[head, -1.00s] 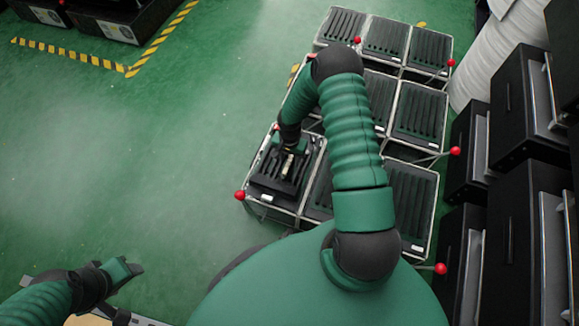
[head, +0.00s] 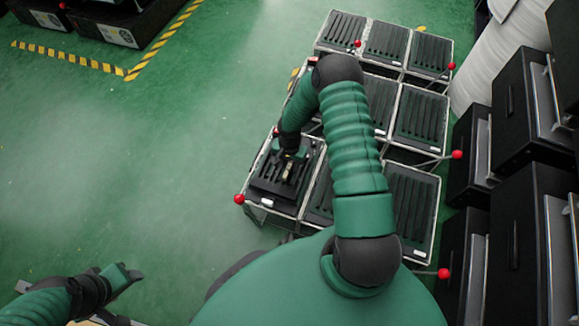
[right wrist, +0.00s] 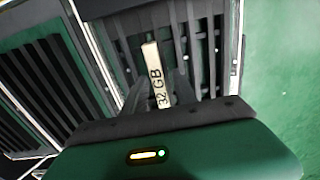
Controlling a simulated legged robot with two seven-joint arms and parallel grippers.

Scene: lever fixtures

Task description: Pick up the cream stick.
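The cream stick (right wrist: 155,75), marked "32 GB", stands out against a dark slotted rack in the right wrist view. It also shows as a small pale piece in the head view (head: 287,171). My right gripper (right wrist: 159,88) is over the rack, with its two dark fingers apart on either side of the stick's near end. Whether a finger touches the stick is hard to tell. My left gripper (head: 135,274) is at the lower left, away from the racks, and its fingers are too small to read.
Several wire-framed slotted racks (head: 418,115) stand together, with red-knobbed levers (head: 239,199) jutting from their sides. Black cabinets (head: 512,240) line the right, beside a white ribbed column (head: 497,65).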

